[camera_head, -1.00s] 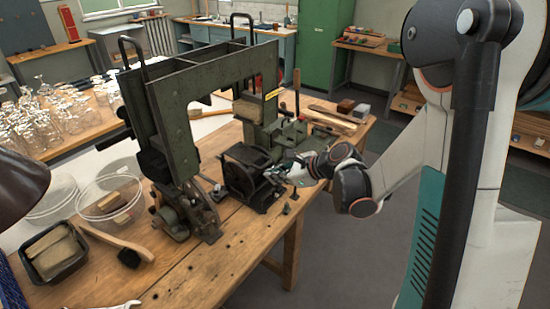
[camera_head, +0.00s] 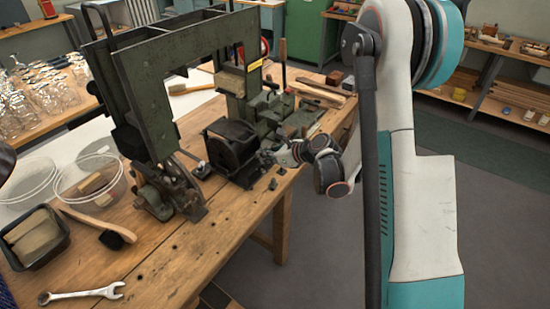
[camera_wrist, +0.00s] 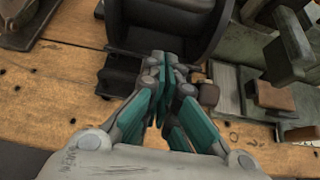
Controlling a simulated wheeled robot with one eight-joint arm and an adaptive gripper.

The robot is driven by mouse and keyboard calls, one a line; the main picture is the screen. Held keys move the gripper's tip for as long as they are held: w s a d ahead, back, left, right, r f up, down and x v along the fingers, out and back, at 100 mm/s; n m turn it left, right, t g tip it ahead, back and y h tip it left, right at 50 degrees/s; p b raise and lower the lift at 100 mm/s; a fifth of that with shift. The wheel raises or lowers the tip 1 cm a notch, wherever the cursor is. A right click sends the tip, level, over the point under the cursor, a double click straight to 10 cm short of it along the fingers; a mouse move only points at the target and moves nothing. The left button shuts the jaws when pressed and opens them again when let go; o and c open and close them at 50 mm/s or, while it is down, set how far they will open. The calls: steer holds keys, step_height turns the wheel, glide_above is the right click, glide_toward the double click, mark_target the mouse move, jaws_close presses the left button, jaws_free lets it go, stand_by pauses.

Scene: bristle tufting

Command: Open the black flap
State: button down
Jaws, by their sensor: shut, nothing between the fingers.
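A black box-like unit (camera_head: 232,146) sits on the workbench beside the green machine. In the wrist view its curved, hollow-looking black body (camera_wrist: 165,32) is at the top centre. A low dark plate (camera_wrist: 120,76) lies at its near side; I cannot tell for sure whether this is the flap. My gripper (camera_head: 270,157) is at the right, near side of the unit, low over the bench. In the wrist view my gripper (camera_wrist: 166,62) is shut and empty, its tips close to the unit's near edge. Contact is hard to tell, and the fingers hide part of that edge.
The green machine frame (camera_head: 150,95) rises left of the unit. Metal parts and a brown block (camera_wrist: 275,97) stand to the right in the wrist view. Floor is open at right.

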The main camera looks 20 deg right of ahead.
steer(key=shift+x, duration=0.95)
steer(key=shift+w+a+r+b, duration=0.1)
steer(key=shift+r+b, duration=0.1)
steer(key=shift+r, duration=0.85)
steer(key=shift+w+a+r+b, duration=0.1)
steer(key=shift+a+r+b, duration=0.05)
steer(key=shift+r, duration=0.85)
steer(key=shift+r, duration=0.1)
steer(key=w+a+r+g+h+p, duration=0.1)
steer(key=w+r+g+h+p, duration=0.1)
steer(key=r+p, duration=0.4)
steer(key=w+a+r+g+h+p, duration=0.2)
steer(key=r+g+p, duration=0.2)
steer(key=r+p, duration=0.3)
steer(key=shift+w+r+h, duration=0.25)
steer(key=shift+r+h, duration=0.05)
steer(key=shift+r, duration=0.75)
